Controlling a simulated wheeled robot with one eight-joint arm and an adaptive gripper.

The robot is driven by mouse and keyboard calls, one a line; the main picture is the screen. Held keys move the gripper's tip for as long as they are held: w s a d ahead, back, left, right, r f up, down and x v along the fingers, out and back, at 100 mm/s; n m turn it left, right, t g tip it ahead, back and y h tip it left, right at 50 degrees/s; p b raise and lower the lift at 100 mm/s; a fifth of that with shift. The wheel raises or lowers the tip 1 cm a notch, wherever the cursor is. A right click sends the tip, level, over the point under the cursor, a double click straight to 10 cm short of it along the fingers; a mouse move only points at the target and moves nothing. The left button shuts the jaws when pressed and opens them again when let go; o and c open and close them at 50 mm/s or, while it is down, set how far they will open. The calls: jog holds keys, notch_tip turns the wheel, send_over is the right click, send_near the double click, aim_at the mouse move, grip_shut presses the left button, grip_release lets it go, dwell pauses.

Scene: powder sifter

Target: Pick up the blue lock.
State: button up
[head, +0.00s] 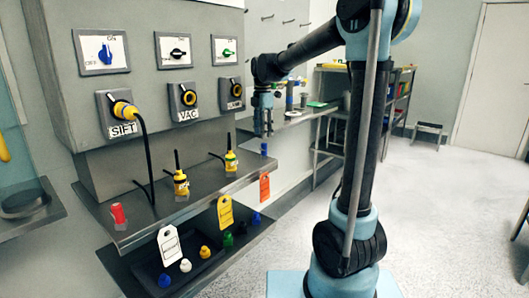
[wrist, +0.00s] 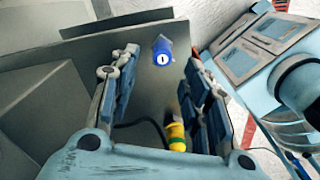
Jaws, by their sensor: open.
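The blue lock (head: 264,149) is a small blue cylinder at the right end of the upper metal shelf (head: 150,212). In the wrist view the blue lock (wrist: 162,50) shows its round end with a pale keyhole face, and it lies beyond the fingertips, roughly between their lines. My gripper (head: 264,132) hangs with its fingers down, just above the lock. In the wrist view my gripper (wrist: 160,68) has both fingers wide apart with nothing held between them. I see no contact with the lock.
A red lock (head: 118,213) and yellow plugs (head: 181,183) (head: 230,160) stand on the same shelf; one yellow plug (wrist: 176,136) shows near the right finger. The panel (head: 150,75) rises behind. Open floor lies right.

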aim_at(264, 143)
jog(key=shift+d+f, duration=0.2)
jog(key=shift+f, duration=3.25)
jog(key=shift+c, duration=0.3)
grip_shut()
